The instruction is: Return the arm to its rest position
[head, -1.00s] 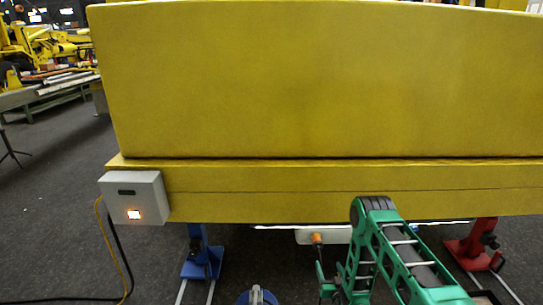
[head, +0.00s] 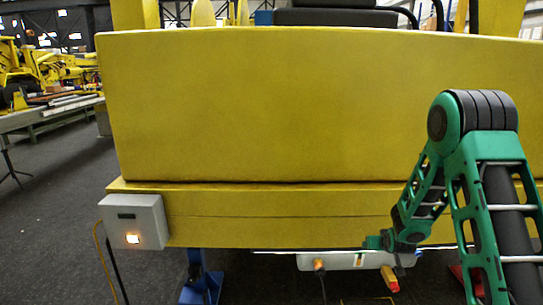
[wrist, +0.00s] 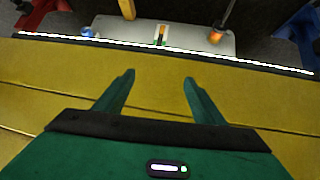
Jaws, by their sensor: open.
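My gripper (head: 374,242) is green and sits at the end of my green arm, in front of the lower edge of the yellow boom body (head: 300,110). In the wrist view its two fingers (wrist: 159,77) are apart with nothing between them. The yellow surface lies behind the fingers there. In the head view my arm rises at the right to a high bent elbow and comes down to the gripper, covering part of the yellow body.
A white panel (head: 340,261) with an orange knob (head: 318,265) hangs under the yellow body, close to my gripper. A grey control box (head: 134,222) with a lit button is at the left. A blue stand (head: 200,285) is below.

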